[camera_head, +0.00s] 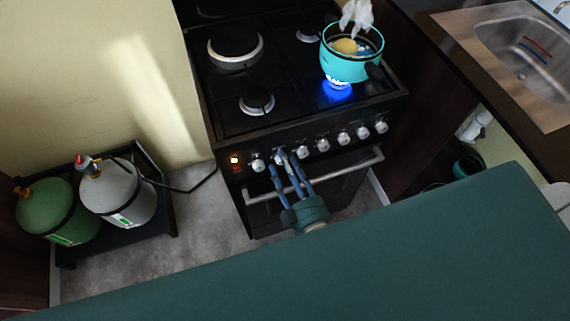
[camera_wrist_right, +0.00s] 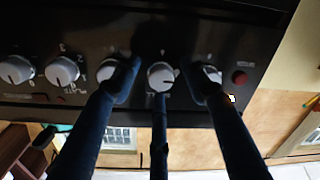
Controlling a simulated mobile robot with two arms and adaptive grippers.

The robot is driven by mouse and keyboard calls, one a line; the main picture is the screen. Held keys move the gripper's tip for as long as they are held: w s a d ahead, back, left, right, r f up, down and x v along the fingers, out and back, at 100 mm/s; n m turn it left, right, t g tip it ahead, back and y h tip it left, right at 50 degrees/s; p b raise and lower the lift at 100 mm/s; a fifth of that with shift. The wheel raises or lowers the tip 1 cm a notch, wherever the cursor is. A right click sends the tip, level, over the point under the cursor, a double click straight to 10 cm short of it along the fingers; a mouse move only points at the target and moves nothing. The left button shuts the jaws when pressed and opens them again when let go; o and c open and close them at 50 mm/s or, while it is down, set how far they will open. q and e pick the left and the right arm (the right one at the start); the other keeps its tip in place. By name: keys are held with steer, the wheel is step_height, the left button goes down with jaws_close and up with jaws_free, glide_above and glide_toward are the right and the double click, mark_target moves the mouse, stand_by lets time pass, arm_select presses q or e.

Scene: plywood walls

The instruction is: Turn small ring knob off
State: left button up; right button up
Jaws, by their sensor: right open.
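A black stove (camera_head: 290,129) has a row of white knobs along its front panel. My right gripper (camera_head: 284,162) is open with its blue fingers reaching to the knobs near the left end of the row. In the right wrist view, one knob (camera_wrist_right: 160,76) sits between the spread fingers of this gripper (camera_wrist_right: 161,88). The fingers partly cover the knobs on either side (camera_wrist_right: 107,70). I cannot tell whether any finger touches a knob, nor which knob is the small ring's. A blue flame (camera_head: 338,90) burns under a teal pot (camera_head: 350,68) on the front right burner. My left gripper is not in view.
An oven handle (camera_head: 350,166) runs below the knobs, close to the gripper. Green (camera_head: 45,208) and grey (camera_head: 115,192) gas cylinders stand on the left. A counter with a sink (camera_head: 525,55) is on the right.

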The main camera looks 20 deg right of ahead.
jaws_close()
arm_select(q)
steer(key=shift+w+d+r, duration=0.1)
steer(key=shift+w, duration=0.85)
